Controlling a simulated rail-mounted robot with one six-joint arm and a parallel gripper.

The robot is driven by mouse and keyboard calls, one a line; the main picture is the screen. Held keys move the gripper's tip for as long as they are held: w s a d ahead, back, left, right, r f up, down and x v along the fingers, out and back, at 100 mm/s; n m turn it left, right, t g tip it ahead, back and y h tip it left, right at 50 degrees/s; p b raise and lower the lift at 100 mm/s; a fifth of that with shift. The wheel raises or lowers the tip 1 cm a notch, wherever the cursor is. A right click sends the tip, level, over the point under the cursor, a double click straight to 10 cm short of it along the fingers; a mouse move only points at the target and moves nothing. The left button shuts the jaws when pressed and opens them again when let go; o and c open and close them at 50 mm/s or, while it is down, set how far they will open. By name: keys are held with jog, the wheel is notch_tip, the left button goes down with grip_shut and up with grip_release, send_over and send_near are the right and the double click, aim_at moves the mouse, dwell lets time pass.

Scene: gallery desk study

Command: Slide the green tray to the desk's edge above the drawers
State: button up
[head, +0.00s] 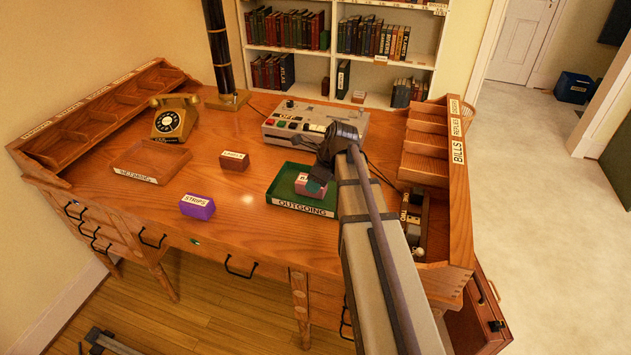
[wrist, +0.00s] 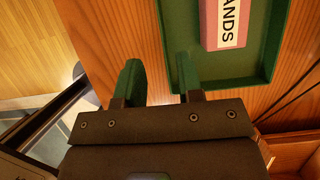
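The green tray (head: 281,192), labelled OUTGOING, lies on the wooden desk (head: 240,210), right of centre and a little back from its front edge. A pink box (head: 308,180) with a white label ending in "ANDS" sits inside the tray. My gripper (wrist: 158,65) is at the tray, its green fingers apart. In the wrist view one tray wall (wrist: 167,45) passes between the fingers, with the right finger on the tray's inner side and the left outside. I cannot tell whether either finger touches it. In the head view my arm hides the tray's right side and most of the gripper.
A purple box (head: 197,207) and a brown box (head: 234,161) stand left of the tray. A brown tray (head: 143,163) and telephone (head: 174,118) are farther left. A grey machine (head: 305,122) is behind. Pigeonholes (head: 428,145) border the right. Drawer handles (head: 240,268) show below the front edge.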

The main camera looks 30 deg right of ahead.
jog(key=b+x, duration=1)
jog(key=x, duration=0.1)
jog(key=shift+d, duration=0.1)
grip_shut()
dwell(1.2)
